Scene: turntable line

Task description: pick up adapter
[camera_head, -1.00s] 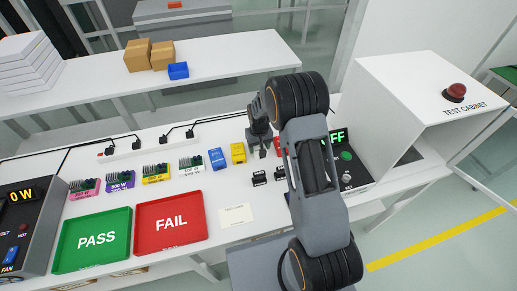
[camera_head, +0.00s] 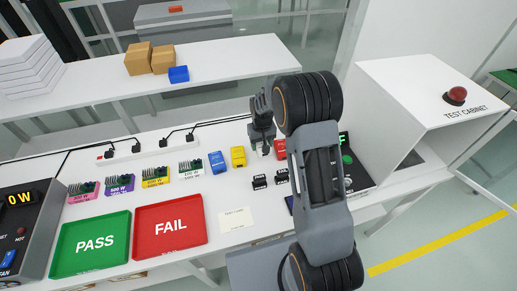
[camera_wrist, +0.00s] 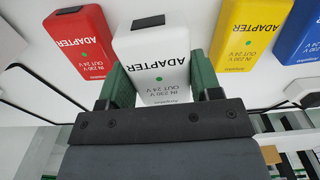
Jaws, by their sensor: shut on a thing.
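My gripper (camera_wrist: 160,86) is shut on a white adapter (camera_wrist: 150,48). Its green fingers press on the adapter's two long sides in the wrist view. The label, with a green dot, faces the camera. In the head view my gripper (camera_head: 263,143) points down between the yellow adapter (camera_head: 238,156) and the red adapter (camera_head: 280,148); the white one is mostly hidden there. A blue adapter (camera_head: 217,161) lies left of the yellow one. I cannot tell whether the white adapter is clear of the table.
Several circuit boards (camera_head: 155,176) stand left of the adapters. A green PASS tray (camera_head: 90,262) and a red FAIL tray (camera_head: 170,243) lie in front. Small black parts (camera_head: 259,182) and a white card (camera_head: 235,220) lie nearby. The test cabinet (camera_head: 410,85) stands at right.

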